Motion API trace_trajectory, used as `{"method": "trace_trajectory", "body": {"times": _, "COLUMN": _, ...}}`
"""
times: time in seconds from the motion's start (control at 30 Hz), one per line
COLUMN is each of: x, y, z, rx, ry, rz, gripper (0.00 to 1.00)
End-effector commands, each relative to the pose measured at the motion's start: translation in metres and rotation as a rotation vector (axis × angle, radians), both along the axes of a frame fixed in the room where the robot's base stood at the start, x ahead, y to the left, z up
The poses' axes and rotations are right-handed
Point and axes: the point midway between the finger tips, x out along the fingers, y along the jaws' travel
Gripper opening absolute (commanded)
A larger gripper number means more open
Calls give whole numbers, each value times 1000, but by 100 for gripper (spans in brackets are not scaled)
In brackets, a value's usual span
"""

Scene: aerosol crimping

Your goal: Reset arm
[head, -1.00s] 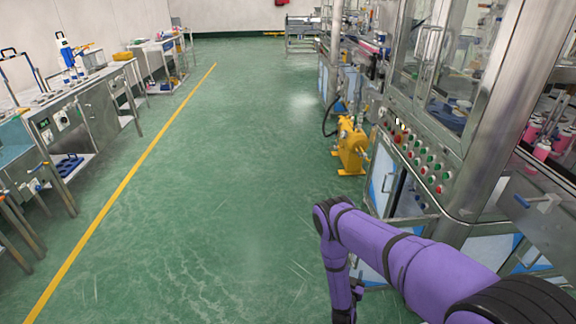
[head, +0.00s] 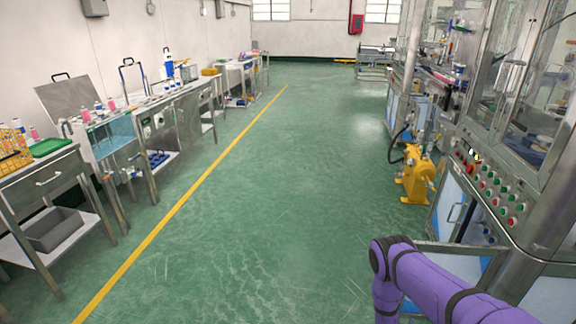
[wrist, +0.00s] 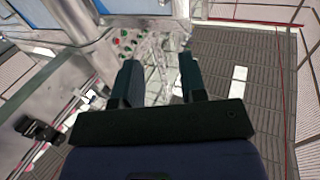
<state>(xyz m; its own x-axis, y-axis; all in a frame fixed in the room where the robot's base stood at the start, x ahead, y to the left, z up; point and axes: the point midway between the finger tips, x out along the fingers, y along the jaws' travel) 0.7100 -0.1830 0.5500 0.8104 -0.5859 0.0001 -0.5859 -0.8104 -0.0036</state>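My purple arm (head: 440,285) shows at the lower right of the head view, bent at the elbow, beside the crimping machine. My gripper is outside the head view. In the wrist view my gripper (wrist: 160,82) shows two dark fingers standing well apart, with nothing between them. Beyond the fingers the wrist view shows the machine's panel of red and green buttons (wrist: 127,42) and a grey grated surface (wrist: 235,75). The same button panel (head: 492,188) is at the right of the head view.
A yellow pump-like unit (head: 417,175) stands on the floor left of the machine. Steel benches with bottles and a yellow rack (head: 12,148) line the left wall. The green floor (head: 250,200) between is clear, with a yellow line (head: 190,190) along the left.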

Motion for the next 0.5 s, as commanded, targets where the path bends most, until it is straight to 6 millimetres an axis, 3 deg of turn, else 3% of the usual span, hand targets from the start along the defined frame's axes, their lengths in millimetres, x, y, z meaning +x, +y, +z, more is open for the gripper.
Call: {"method": "trace_trajectory", "body": {"times": 0.5, "x": 51, "y": 4, "z": 36, "rx": 74, "ry": 26, "rz": -6, "gripper": 39}}
